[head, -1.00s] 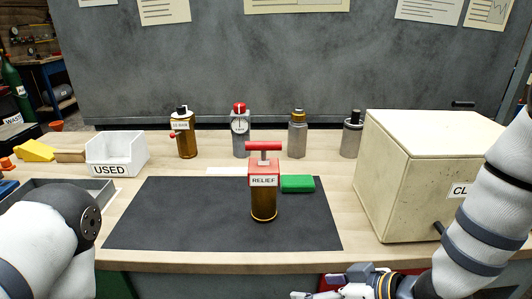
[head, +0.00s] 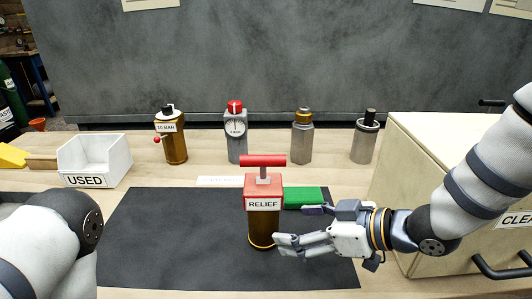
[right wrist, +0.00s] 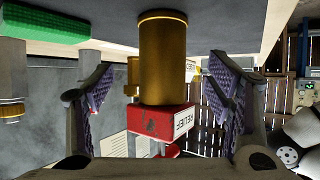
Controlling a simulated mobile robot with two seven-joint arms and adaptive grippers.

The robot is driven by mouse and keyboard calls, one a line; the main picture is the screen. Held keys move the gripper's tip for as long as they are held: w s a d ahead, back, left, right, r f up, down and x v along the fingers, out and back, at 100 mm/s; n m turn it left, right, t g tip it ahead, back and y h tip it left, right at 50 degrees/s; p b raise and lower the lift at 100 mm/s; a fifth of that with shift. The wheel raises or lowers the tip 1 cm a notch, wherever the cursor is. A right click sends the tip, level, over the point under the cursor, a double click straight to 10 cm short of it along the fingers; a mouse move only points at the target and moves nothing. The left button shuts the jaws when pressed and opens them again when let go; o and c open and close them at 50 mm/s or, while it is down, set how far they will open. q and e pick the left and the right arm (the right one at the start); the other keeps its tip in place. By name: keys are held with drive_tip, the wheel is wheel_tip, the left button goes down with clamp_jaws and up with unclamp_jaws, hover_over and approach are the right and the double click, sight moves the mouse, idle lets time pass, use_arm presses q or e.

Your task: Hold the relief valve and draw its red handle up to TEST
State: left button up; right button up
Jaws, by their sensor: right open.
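The relief valve (head: 263,222) stands upright on the dark mat (head: 170,240), with a brass body and a red top block labelled RELIEF. Its red T-handle (head: 263,161) sits above the block on a short stem. My right gripper (head: 291,224) is open just right of the valve at body height, fingers pointing left toward it. In the right wrist view the picture is upside down; the brass body (right wrist: 163,60) and red block (right wrist: 160,119) appear between the spread purple-padded fingers, with gaps on both sides. The left gripper is not in view; only part of my left arm shows.
A green block (head: 303,197) lies behind my right gripper. Several other valves and gauges, including a 10 BAR valve (head: 173,142), stand along the back. A white USED bin (head: 95,160) is at left, a large cream box (head: 420,150) at right. The mat's left part is clear.

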sight(277, 229)
drive_tip(key=a+f, duration=0.1)
drive_tip(key=w+a+f+b, duration=0.1)
drive_tip(key=f, duration=0.1)
drive_tip(key=shift+a, duration=0.3)
drive_tip(key=x, duration=0.1)
drive_tip(key=b+x, duration=0.1)
drive_tip(key=x, duration=0.1)
drive_tip(key=shift+w+a+r, duration=0.15)
drive_tip(key=shift+w+a, duration=0.1)
drive_tip(key=shift+w, duration=0.1)
drive_tip(key=shift+w+a, duration=0.25)
drive_tip(key=shift+a, duration=0.15)
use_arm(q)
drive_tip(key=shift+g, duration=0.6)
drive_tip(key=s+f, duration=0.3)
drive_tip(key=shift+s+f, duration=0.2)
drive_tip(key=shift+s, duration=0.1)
use_arm(e)
drive_tip(key=shift+c, duration=0.3)
drive_tip(key=c, duration=1)
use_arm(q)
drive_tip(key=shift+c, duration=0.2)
